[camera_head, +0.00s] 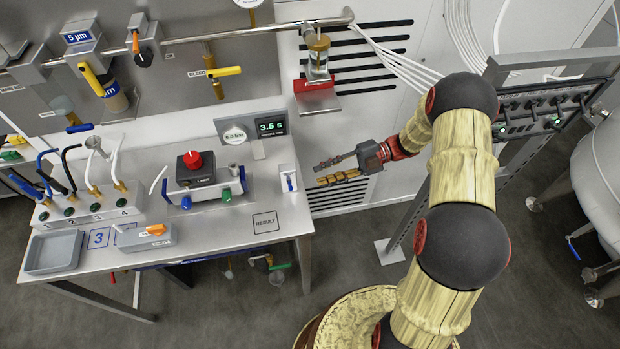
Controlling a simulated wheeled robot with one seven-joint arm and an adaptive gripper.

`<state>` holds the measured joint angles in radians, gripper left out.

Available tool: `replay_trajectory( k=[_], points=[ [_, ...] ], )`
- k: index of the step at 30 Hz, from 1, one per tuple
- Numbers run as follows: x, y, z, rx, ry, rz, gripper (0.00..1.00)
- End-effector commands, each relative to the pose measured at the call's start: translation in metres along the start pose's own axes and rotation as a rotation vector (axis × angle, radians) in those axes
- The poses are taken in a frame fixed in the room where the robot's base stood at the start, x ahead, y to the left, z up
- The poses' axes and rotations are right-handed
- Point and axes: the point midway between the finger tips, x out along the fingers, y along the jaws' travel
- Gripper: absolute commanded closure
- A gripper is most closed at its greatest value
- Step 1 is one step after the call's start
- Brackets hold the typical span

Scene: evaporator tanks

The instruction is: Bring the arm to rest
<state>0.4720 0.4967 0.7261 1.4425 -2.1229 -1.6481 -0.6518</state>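My arm, in wood-textured segments with dark joints, rises from the bottom and bends over at the upper right. Its end reaches left, with my gripper (320,174) in free air to the right of the steel workbench (215,232). Two fingers point left, with a gap between them and nothing seen in it. The vent slots of the wall panel show behind the gripper. The gripper looks apart from the bench and everything on it.
The bench carries a red-knobbed device (195,168), a grey tray (54,252), a hose manifold (85,207) and a display (270,127). A glass sight cup (317,60) hangs above the gripper. A switch panel (545,112) and tank (598,180) stand right. Floor between bench and arm is clear.

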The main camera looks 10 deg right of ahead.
Motion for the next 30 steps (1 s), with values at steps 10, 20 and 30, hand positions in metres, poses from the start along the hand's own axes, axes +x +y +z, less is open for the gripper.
replay_trajectory(
  k=[10, 20, 30],
  points=[
    [-0.012, -0.001, 0.0, 0.001, 0.001, 0.0, 0.74],
    [-0.012, -0.001, 0.0, 0.001, 0.001, 0.0, 0.74],
    [-0.021, -0.029, 0.079, 0.154, -0.32, -0.057, 0.74]
  ],
)
